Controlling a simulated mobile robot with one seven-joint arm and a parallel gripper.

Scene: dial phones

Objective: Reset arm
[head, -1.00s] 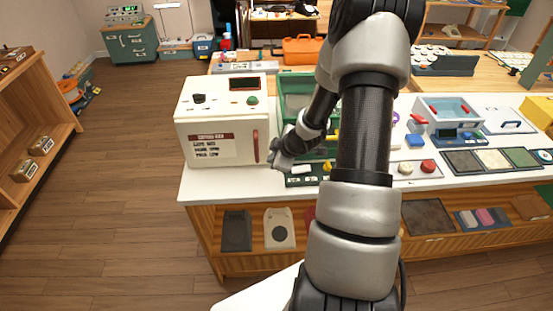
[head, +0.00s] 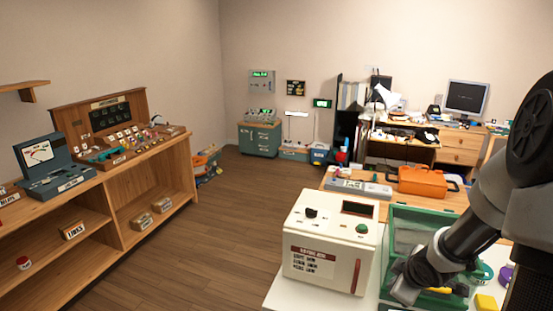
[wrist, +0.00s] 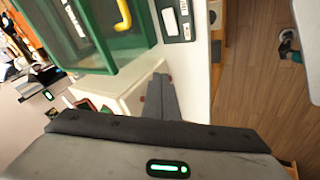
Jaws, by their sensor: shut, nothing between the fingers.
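My arm comes in from the right edge of the head view and reaches down to the left. Its end, my gripper (head: 404,290), is at the bottom, in front of the green-framed case (head: 398,212) and just right of the white box (head: 325,240) with a red handle. In the wrist view the two dark fingers of my gripper (wrist: 159,80) lie together, shut and empty. The white box (wrist: 112,96) shows beyond them, and the green case (wrist: 112,60) with its yellow handle is at the upper left.
The white counter carries the box and case. An orange case (head: 422,182) lies on the wooden table behind. A wooden shelf (head: 150,190) with instruments stands at the left, and a desk with a monitor (head: 465,97) at the back. Open wooden floor (head: 240,195) lies between.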

